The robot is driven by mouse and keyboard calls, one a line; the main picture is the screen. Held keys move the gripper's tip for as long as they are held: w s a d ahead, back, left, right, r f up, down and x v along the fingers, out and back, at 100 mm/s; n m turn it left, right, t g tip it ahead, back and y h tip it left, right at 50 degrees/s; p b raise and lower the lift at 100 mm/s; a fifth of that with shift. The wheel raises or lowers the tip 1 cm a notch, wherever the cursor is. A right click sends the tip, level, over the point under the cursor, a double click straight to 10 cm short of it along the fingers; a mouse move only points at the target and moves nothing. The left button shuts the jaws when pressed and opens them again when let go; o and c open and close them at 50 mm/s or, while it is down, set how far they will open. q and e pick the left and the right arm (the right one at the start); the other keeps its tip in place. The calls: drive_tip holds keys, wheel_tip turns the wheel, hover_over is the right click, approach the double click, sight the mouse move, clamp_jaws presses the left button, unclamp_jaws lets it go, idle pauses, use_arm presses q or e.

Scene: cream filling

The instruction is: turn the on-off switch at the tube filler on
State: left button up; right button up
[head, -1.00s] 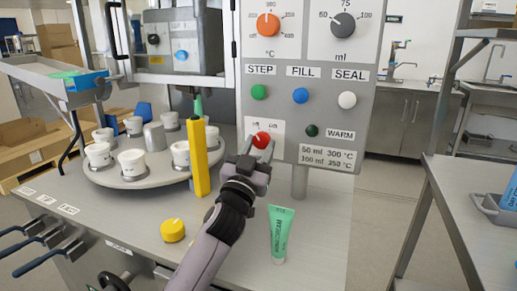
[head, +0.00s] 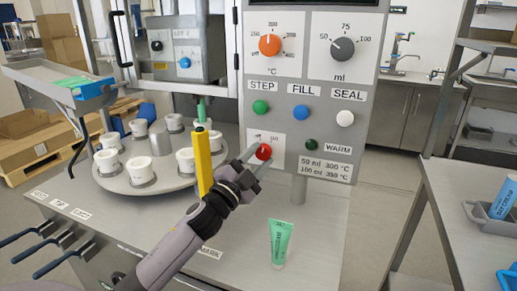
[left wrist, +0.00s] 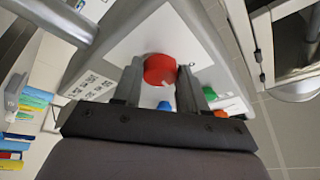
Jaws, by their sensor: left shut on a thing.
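The on-off switch is a red knob (head: 264,151) on a white plate at the lower left of the tube filler's grey panel (head: 366,112). My left gripper (head: 258,155) is at this knob, with one finger on each side of it. In the left wrist view the red knob (left wrist: 160,70) sits between the two fingertips of my left gripper (left wrist: 162,80), which is shut on it. The marks beside the knob are partly hidden by the fingers, and its exact setting is hard to read. My right gripper is not in view.
Above are green, blue and white buttons, and an orange dial (head: 269,46) and a grey dial (head: 343,49). A yellow post (head: 203,165) stands close left of my arm, by a turntable (head: 112,178) with white cups.

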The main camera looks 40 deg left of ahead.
use_arm(q)
drive_tip(key=m+p, duration=0.1)
drive_tip(key=m+h+p, duration=0.1)
drive_tip(key=m, duration=0.1)
drive_tip(key=shift+a+r+g, duration=0.1)
drive_tip(key=shift+r+g, duration=0.1)
drive_tip(key=shift+g, duration=0.1)
drive_tip(key=shift+f+m+g+h+p, duration=0.1)
drive_tip(key=shift+m+g+h+p, duration=0.3)
drive_tip(key=shift+m+p, duration=0.4)
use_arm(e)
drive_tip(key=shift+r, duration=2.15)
use_arm(q)
drive_tip(key=o, duration=1.1)
drive_tip(key=shift+c, duration=0.2)
drive_tip(key=shift+s, duration=0.1)
drive_tip(key=b+v, duration=0.1)
drive_tip(key=v, duration=0.6)
drive_tip(key=shift+b, duration=0.35)
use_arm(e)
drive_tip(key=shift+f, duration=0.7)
use_arm(q)
drive_tip(key=shift+s+f, duration=0.1)
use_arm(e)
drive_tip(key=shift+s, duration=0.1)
